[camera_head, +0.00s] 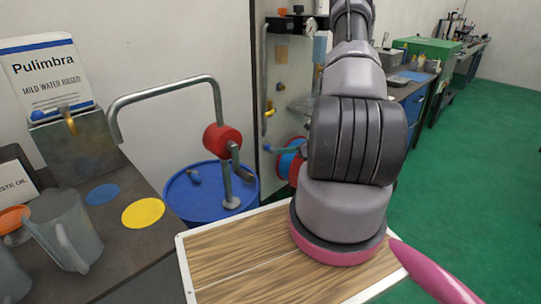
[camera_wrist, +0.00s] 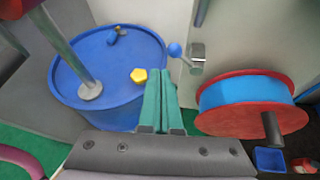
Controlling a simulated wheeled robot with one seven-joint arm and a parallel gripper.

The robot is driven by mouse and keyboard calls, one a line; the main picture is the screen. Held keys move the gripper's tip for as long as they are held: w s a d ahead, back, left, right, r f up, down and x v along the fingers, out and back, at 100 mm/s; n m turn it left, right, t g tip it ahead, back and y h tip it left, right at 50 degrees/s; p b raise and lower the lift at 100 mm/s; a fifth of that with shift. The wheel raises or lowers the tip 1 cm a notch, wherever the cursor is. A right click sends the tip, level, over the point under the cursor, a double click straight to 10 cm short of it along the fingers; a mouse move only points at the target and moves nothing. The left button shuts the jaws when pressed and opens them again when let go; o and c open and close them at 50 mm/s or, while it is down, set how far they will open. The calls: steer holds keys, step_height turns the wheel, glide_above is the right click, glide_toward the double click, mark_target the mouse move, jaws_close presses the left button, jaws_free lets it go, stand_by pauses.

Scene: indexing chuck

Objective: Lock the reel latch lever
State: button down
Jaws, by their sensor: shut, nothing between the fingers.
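The hose reel, with red flanges and a blue band (camera_wrist: 240,92), is at the right of the wrist view. It shows partly in the head view (camera_head: 284,165), behind my arm. A small lever with a blue ball knob (camera_wrist: 175,50) sits on a metal wall bracket (camera_wrist: 196,58), just left of and above the reel. The blue knob also shows in the head view (camera_head: 267,147). My gripper (camera_wrist: 159,72) has teal fingers pressed together and empty. Its tips appear just below and left of the knob in the wrist view; I cannot tell whether they touch it.
A blue drum (camera_head: 211,205) with a pump pipe and red pump body (camera_head: 222,140) stands left of the reel. A yellow cap (camera_wrist: 139,75) is on the drum. A bench with a metal jug (camera_head: 62,235) is at left. Green floor (camera_head: 450,190) is clear at right.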

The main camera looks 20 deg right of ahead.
mark_target(272, 149)
steer(key=shift+m+h, duration=0.6)
steer(key=shift+m, duration=0.3)
steer(key=f, duration=0.1)
steer(key=s+d+f, duration=0.1)
steer(key=f, duration=0.2)
steer(key=shift+s+d+f, duration=0.15)
steer(key=shift+s+d, duration=0.2)
steer(key=shift+s, duration=0.05)
steer(key=shift+w+a+f, duration=0.1)
steer(key=shift+w+a, duration=0.45)
steer(key=shift+w, duration=0.9)
steer(key=shift+w+a+f, duration=0.1)
steer(key=shift+w+a, duration=0.45)
steer(key=shift+w, duration=0.95)
steer(key=shift+w+a+f, duration=0.1)
steer(key=shift+w+a, duration=0.45)
steer(key=shift+w, duration=0.9)
